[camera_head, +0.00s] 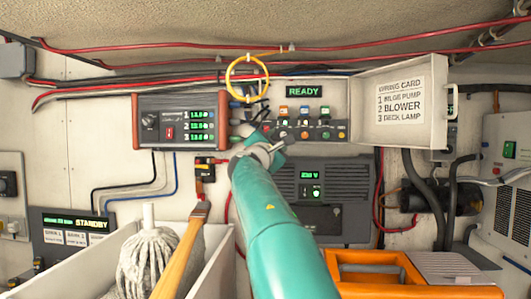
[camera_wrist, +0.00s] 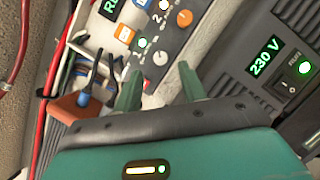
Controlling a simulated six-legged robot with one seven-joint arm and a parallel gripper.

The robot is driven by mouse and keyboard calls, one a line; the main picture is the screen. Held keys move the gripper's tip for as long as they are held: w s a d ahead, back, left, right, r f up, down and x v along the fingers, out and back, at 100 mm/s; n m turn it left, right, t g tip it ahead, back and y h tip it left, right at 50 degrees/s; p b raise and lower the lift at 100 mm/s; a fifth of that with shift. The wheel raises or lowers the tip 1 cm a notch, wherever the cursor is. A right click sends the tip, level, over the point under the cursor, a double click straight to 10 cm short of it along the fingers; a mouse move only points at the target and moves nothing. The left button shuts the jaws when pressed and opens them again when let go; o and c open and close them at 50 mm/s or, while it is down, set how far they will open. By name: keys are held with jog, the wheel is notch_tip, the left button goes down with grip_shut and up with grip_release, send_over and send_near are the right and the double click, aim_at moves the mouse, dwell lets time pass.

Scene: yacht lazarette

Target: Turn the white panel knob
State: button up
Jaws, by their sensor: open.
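A blue-grey control panel (camera_wrist: 172,38) with a READY display above it is in the wrist view; it also shows in the head view (camera_head: 312,131). A round white knob (camera_wrist: 160,58) sits near its lower edge, just beyond and between my fingertips. My gripper (camera_wrist: 160,86) is open and empty, its two green fingers pointing at the panel with a gap before the knob. In the head view my gripper (camera_head: 262,149) is at the panel's lower left corner, and I cannot make out the white knob there.
An orange round knob (camera_wrist: 184,18) is beside the white one. The panel's open cover, with a wiring card (camera_head: 400,100), juts out at right. A yellow cable loop (camera_head: 247,78) hangs above my gripper. A 230 V unit (camera_head: 323,185) is below; a red-framed instrument (camera_head: 180,122) is left.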

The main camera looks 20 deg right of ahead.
jog(key=v, duration=0.9)
jog(key=shift+a, duration=0.1)
